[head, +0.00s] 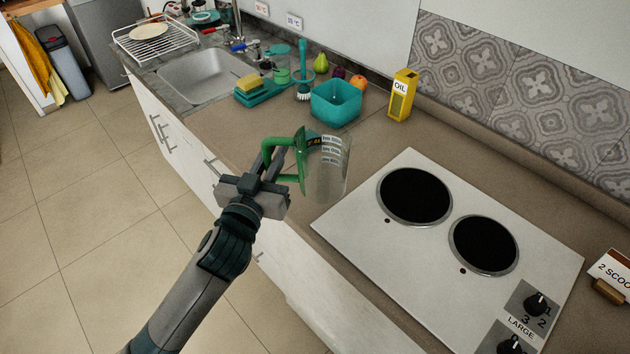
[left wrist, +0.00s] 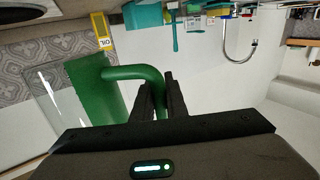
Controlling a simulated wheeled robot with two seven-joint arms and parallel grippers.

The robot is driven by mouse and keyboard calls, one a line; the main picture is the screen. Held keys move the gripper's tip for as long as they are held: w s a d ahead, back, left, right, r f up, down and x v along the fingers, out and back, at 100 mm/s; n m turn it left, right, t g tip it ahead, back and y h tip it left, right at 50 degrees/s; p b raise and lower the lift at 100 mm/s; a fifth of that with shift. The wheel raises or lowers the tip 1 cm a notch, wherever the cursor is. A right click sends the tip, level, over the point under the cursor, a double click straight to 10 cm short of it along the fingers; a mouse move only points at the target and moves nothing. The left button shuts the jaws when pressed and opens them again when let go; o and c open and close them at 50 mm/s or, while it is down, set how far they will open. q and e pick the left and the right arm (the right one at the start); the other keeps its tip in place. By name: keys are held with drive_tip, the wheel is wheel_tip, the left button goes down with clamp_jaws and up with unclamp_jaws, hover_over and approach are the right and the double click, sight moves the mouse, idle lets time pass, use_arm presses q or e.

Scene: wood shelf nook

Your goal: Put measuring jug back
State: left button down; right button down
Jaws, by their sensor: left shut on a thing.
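The measuring jug (head: 330,172) is clear with a green handle and printed marks on its side. My left gripper (head: 277,160) is shut on the jug's green handle and holds it up near the counter's front edge, left of the hob. In the left wrist view the green handle (left wrist: 135,73) passes between the fingers of the gripper (left wrist: 160,92), and the clear body (left wrist: 55,95) shows at the left. The jug looks roughly upright. I cannot tell its exact height above the counter. My right gripper is not in view.
A white hob (head: 360,212) with two black plates lies to the right. Behind the jug stand a teal bowl (head: 336,103), a yellow oil carton (head: 402,95), fruit and a teal brush (head: 303,85). The sink (head: 200,75) and dish rack (head: 150,42) are farther left. The counter left of the jug is clear.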

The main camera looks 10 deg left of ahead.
use_arm(q)
drive_tip(key=w+d+r+m+g+h, duration=0.1)
drive_tip(key=w+d+m+h, duration=0.3)
drive_tip(key=w+d, duration=0.6)
drive_tip(key=w+g+h, duration=0.1)
drive_tip(key=w+h, duration=0.1)
drive_tip(key=w, duration=0.1)
drive_tip(key=shift+w+r, duration=0.3)
drive_tip(key=shift+r, duration=0.05)
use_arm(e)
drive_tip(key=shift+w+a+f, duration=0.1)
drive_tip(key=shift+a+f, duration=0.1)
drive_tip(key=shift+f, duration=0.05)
use_arm(q)
drive_tip(key=shift+d, duration=0.1)
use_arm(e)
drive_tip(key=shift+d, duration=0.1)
